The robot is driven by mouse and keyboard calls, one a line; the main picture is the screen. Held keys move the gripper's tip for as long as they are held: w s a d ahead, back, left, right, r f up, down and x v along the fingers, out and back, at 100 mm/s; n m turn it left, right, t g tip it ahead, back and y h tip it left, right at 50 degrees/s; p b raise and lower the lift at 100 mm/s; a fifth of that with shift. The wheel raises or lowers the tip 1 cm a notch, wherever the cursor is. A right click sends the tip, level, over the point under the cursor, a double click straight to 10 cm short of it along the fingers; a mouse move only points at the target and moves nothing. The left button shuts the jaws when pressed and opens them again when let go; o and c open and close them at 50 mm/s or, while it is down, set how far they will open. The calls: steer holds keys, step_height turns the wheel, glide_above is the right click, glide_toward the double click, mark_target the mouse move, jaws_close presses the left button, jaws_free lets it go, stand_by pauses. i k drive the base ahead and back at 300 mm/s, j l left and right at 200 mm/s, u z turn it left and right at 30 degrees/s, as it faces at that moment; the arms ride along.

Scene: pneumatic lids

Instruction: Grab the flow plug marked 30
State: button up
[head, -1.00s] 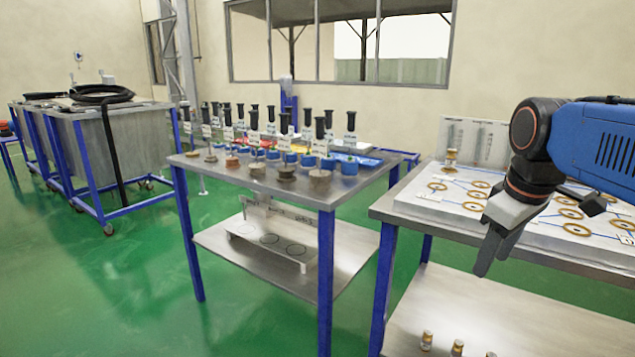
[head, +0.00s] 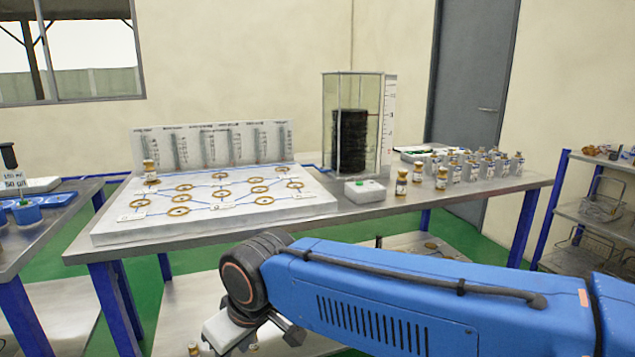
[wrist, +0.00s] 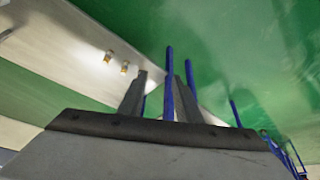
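Small brass-and-white plugs with labels stand on the bench; I cannot read a 30 on any. One plug (head: 402,182) and another plug (head: 442,177) stand apart right of the middle, in front of a group of several labelled plugs (head: 487,168). One more plug (head: 150,170) sits at the back left of the flow board (head: 115,238). In the wrist view, two plugs (wrist: 117,61) are on the pale lower shelf. My gripper (wrist: 163,80) points down beside the bench, its two fingers apart with nothing between them. In the head view its fingertips are mostly cut off.
A clear tank with a black stack (head: 350,140) stands behind a white box with a green button (head: 365,190). Blue table legs (wrist: 168,85) show near my fingers. A wire-basket shelf (head: 600,205) stands at right. The bench front right of the board is clear.

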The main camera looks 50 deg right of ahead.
mark_target(402, 181)
steer(key=z, duration=1.95)
